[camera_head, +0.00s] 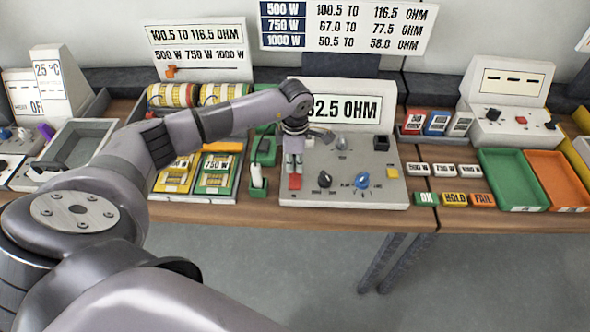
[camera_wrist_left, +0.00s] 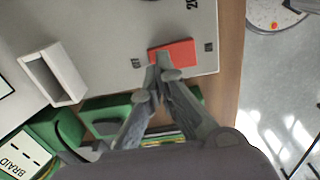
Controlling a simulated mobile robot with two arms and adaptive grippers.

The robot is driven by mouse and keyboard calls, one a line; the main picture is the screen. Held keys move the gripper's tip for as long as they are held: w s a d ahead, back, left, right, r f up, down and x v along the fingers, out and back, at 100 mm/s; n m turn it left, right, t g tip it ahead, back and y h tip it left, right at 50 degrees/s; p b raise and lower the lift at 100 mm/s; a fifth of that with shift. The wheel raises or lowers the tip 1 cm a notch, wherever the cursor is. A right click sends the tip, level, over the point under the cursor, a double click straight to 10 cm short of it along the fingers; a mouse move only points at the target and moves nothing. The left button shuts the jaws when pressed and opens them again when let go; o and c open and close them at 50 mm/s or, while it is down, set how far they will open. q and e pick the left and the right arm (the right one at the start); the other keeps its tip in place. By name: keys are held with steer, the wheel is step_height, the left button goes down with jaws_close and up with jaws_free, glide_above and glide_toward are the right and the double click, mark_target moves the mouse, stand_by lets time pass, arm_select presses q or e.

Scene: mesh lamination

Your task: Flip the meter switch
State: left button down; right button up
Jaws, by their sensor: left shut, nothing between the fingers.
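The switch also shows in the left wrist view (camera_wrist_left: 181,53), between two small dark labels. My left gripper (camera_head: 294,168) points down just over the switch, shut and empty. In the wrist view its fingertips (camera_wrist_left: 165,70) overlap the switch's edge; I cannot tell if they touch it. My right gripper is not in view.
Black and blue knobs (camera_head: 362,181) lie right of the switch. Green (camera_head: 510,178) and orange (camera_head: 556,180) trays and small labelled blocks are at the right.

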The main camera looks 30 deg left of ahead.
mark_target(295, 174)
arm_select(q)
steer(key=shift+f+b, duration=1)
steer(key=shift+f, duration=0.15)
stand_by(0.5)
steer(key=shift+r, duration=0.1)
steer(key=shift+r+p, duration=2)
steer(key=shift+r, duration=1.45)
